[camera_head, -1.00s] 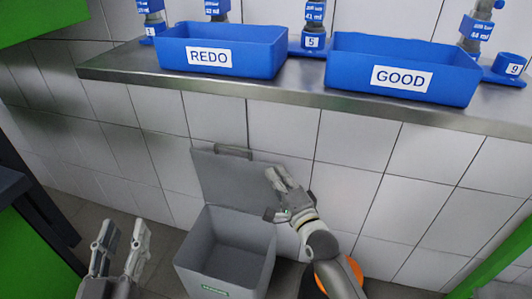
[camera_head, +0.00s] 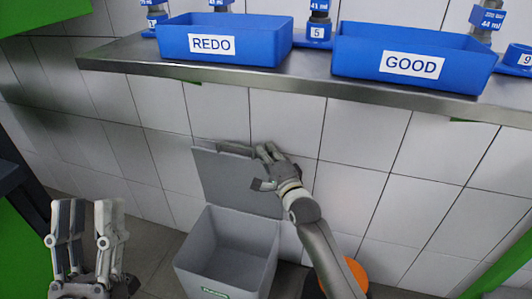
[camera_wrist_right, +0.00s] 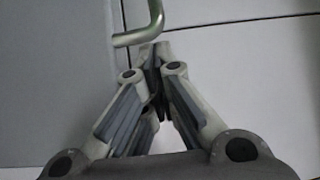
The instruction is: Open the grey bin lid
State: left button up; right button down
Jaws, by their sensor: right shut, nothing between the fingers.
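The grey bin (camera_head: 180,262) stands on the floor by the tiled wall, and its inside shows. Its grey lid (camera_head: 225,178) is swung up and stands steeply at the back, by the wall. The lid handle (camera_head: 237,149) is at its top edge. My right gripper (camera_head: 266,150) is beside the lid's upper right corner, with its fingers shut and empty. In the right wrist view the fingertips (camera_wrist_right: 154,50) are just below the bent metal handle (camera_wrist_right: 153,22), and the grey lid (camera_wrist_right: 55,80) fills the left. My left gripper (camera_head: 90,203) is open and empty at the lower left.
A steel shelf (camera_head: 285,82) runs above the bin, carrying the blue REDO bin (camera_head: 265,45) and the blue GOOD bin (camera_head: 470,78). An orange round object (camera_head: 356,275) is behind my right arm. Floor is visible left of the bin.

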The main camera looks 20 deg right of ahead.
pick_arm(q)
jog(key=shift+s+r, duration=0.2)
pick_arm(e)
jog(key=shift+w, duration=0.15)
